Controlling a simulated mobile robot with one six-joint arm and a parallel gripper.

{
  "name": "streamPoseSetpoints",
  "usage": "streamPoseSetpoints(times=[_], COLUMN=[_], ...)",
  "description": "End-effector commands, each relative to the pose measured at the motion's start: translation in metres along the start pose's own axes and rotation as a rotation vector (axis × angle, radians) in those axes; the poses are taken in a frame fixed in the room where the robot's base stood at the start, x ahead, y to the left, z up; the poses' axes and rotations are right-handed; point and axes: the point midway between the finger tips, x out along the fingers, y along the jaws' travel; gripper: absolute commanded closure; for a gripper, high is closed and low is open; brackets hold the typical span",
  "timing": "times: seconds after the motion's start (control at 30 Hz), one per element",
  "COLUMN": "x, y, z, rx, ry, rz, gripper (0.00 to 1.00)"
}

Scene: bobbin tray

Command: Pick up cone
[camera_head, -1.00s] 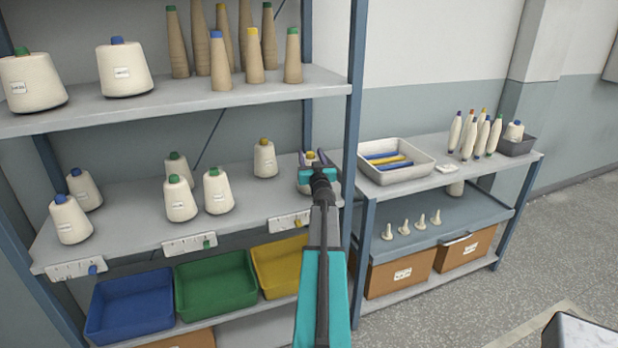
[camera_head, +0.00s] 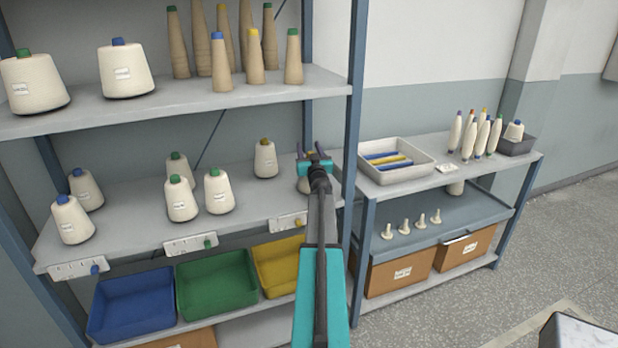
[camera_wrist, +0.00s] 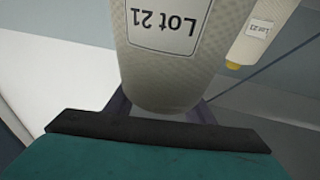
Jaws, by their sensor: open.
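In the wrist view a cone (camera_wrist: 165,70) labelled "Lot 21" appears upside down and fills the upper middle. My gripper (camera_wrist: 162,110) shows there as two dark fingers, one at each side of the cone's narrow end. The fingers are apart and the jaws are open. The cone's tip colour is hidden, and I cannot tell whether the fingers touch it.
A yellow-tipped cone (camera_head: 265,159) stands left of my gripper, also in the wrist view (camera_wrist: 262,32). Several other cones stand further left. A blue rack post (camera_head: 350,160) is close on the right, and the upper shelf (camera_head: 200,100) hangs above.

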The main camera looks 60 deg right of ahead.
Motion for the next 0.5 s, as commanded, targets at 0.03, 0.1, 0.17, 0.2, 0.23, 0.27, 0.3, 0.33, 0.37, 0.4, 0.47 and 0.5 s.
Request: streamPoseSetpoints(times=[0.03, 0.1, 0.17, 0.2, 0.23, 0.27, 0.3, 0.33, 0.37, 0.4, 0.47, 0.5], x=[-0.0001, -0.0001, -0.0001, -0.0001, -0.0001, -0.0001, -0.0001, -0.0002, -0.0002, -0.0002, -0.0002, -0.0002], y=[0.0002, 0.0003, 0.0004, 0.0005, 0.0005, 0.0005, 0.0006, 0.0006, 0.0006, 0.0006, 0.0006, 0.0007], z=[0.0, -0.0001, 0.0, 0.0, 0.0, 0.0, 0.0, 0.0, 0.0, 0.0001, 0.0003, 0.0004], rx=[0.0, 0.0, 0.0, 0.0, 0.0, 0.0, 0.0, 0.0, 0.0, 0.0, 0.0, 0.0], ry=[0.0, 0.0, 0.0, 0.0, 0.0, 0.0, 0.0, 0.0, 0.0, 0.0, 0.0, -0.001], rz=[0.0, 0.0, 0.0, 0.0, 0.0, 0.0, 0.0, 0.0, 0.0, 0.0, 0.001, 0.001], gripper=[0.52, 0.52, 0.52, 0.52, 0.52, 0.52, 0.55, 0.6, 0.65, 0.72, 0.82, 0.89])
